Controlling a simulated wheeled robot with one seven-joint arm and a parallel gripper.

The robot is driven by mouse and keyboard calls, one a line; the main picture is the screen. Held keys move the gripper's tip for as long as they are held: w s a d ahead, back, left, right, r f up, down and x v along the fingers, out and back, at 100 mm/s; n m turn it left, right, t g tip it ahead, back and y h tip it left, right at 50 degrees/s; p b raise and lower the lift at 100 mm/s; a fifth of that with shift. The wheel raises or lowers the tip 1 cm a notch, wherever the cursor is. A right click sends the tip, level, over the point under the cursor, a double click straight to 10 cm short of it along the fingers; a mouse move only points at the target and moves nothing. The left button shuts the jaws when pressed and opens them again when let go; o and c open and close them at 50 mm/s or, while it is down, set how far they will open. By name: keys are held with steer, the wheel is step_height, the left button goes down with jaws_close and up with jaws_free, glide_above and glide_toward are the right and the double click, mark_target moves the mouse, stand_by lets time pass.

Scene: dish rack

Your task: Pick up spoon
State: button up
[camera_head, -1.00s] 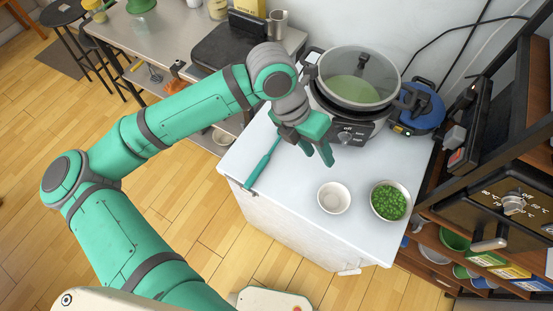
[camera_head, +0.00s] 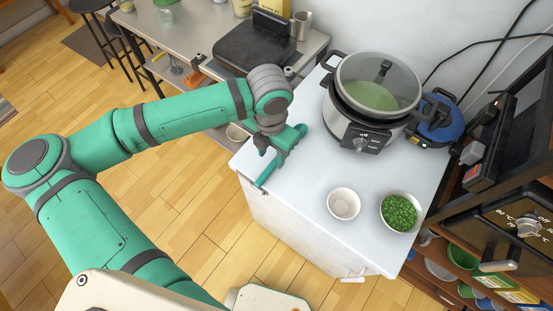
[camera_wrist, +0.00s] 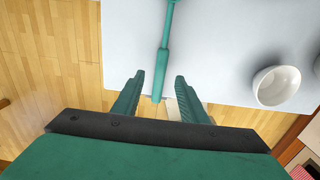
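The teal spoon (camera_head: 266,176) lies on the white countertop near its left edge, and my gripper hides part of it in the head view. In the wrist view, the spoon's handle (camera_wrist: 164,62) runs down from the top of the picture, and its end shows between my two fingers. My gripper (camera_wrist: 157,77) is open and empty, one finger on each side of the handle's line. In the head view, my gripper (camera_head: 274,154) is above the spoon. I cannot tell its exact height over the handle.
A white bowl (camera_head: 344,204) and a bowl of green peas (camera_head: 401,212) stand to the right on the countertop (camera_head: 300,215). A large cooker (camera_head: 372,105) stands behind them. A shelf with appliances (camera_head: 508,225) borders the right side. The counter between spoon and white bowl is clear.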

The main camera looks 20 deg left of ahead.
mark_target(272, 165)
step_height(272, 165, down, 5)
steer(key=shift+r, duration=0.1)
steer(key=shift+c, duration=0.6)
jaws_close()
